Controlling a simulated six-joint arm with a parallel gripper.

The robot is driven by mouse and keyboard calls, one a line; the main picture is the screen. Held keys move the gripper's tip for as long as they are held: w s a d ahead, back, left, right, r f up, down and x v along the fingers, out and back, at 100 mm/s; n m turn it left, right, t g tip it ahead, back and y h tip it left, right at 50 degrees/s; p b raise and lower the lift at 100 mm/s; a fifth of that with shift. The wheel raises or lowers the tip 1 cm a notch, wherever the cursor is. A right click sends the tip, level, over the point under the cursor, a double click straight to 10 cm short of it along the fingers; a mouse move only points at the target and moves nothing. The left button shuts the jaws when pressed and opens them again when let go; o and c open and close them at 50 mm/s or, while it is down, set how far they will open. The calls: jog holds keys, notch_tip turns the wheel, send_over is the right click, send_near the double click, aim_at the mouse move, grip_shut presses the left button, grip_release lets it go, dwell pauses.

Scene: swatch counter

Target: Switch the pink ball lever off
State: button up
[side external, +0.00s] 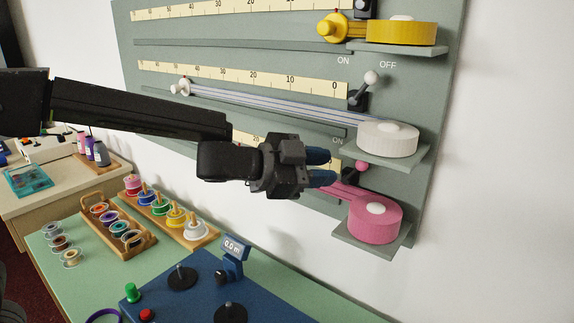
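The pink ball lever (362,166) shows as a small pink ball below the white spool's shelf and above the pink spool. The fingertips look apart from the ball, though the depth is hard to judge.
The pink spool (372,222) sits below right, its pink ribbon running left behind my gripper. The white spool's shelf (412,158) juts out above right. The white ball lever (371,78) is higher up. The blue device (200,295) and thread racks stand below.

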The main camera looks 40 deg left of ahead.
jog(key=v, duration=0.7)
jog(key=s+a+f+n+y, duration=0.1)
jog(key=s+a+n+y, duration=0.2)
jog(key=a+n+y, duration=0.25)
jog(key=s+a+n+y, duration=0.4)
jog(key=a, duration=0.3)
jog(key=s+f+n+g, duration=0.2)
jog(key=s+f+g, duration=0.1)
jog(key=s, duration=0.4)
jog(key=s+f+n+g, duration=0.2)
jog(key=s+f+g, duration=0.2)
jog(key=s, duration=0.3)
jog(key=shift+s+a+f, duration=0.35)
jog(key=shift+s+f, duration=0.05)
